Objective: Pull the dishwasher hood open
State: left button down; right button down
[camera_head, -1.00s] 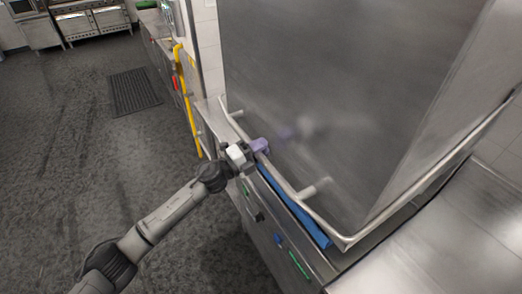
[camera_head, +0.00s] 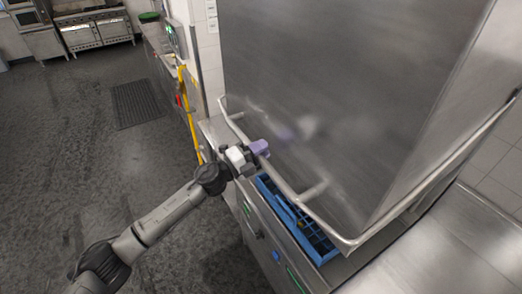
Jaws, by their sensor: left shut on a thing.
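The dishwasher hood (camera_head: 340,90) is a large steel box filling the upper right of the head view. A tubular steel handle bar (camera_head: 290,192) runs along its lower front edge. My left gripper (camera_head: 258,150), with purple fingertips, is shut on this bar near its middle. The hood's lower edge is raised above the machine's base, leaving a gap. A blue rack (camera_head: 318,243) shows in that gap, under the handle. My right gripper is not in view.
A steel counter (camera_head: 440,250) lies at the lower right. A yellow hose or pipe (camera_head: 190,115) stands by the wall left of the hood. A dark floor mat (camera_head: 137,104) and ovens (camera_head: 95,30) are farther back. The floor on the left is clear.

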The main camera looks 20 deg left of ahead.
pick_arm(q)
jog(key=c, duration=0.9)
grip_release()
jog(key=shift+s+a+f, duration=0.2)
jog(key=shift+s+a, duration=0.1)
jog(key=b+v, duration=0.4)
jog(key=v, duration=0.9)
